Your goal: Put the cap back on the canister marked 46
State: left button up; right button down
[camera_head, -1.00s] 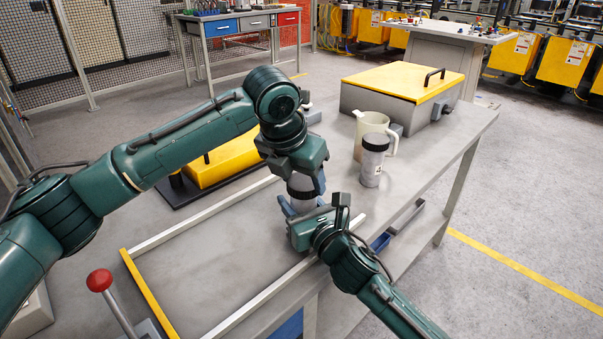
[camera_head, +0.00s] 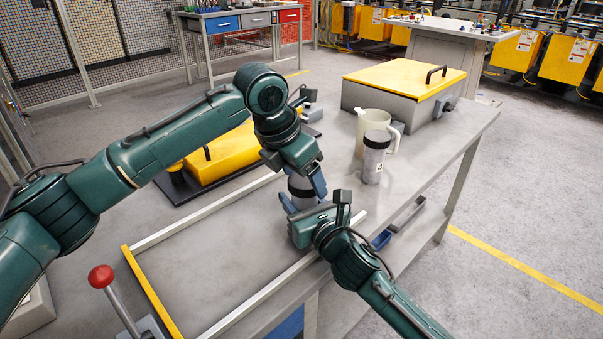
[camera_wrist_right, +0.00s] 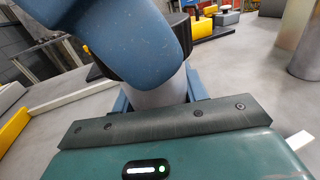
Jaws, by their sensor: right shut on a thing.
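The canister (camera_head: 304,203) has a light grey body and stands upright at the bench's front edge; it also shows in the right wrist view (camera_wrist_right: 160,96). A dark cap or collar (camera_head: 299,187) is at its top. No number is readable. My right gripper (camera_head: 304,211) is shut around the body. My left gripper (camera_head: 307,184) reaches down at the top, one blue finger beside the dark part. In the right wrist view, that finger covers much of the dark part. Its grip and how the dark part sits are hidden. A second, dark-capped canister (camera_head: 371,165) stands to the right.
A cream jug (camera_head: 366,125) stands behind the second canister. A grey box with a yellow lid (camera_head: 405,78) is at the bench's far end. A red-knobbed lever (camera_head: 102,279) is at the near left. The bench top (camera_head: 200,250) is clear at left.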

pick_arm(q)
jog(key=shift+o, duration=0.3)
jog(key=shift+r, duration=2.3)
jog(key=shift+c, duration=0.5)
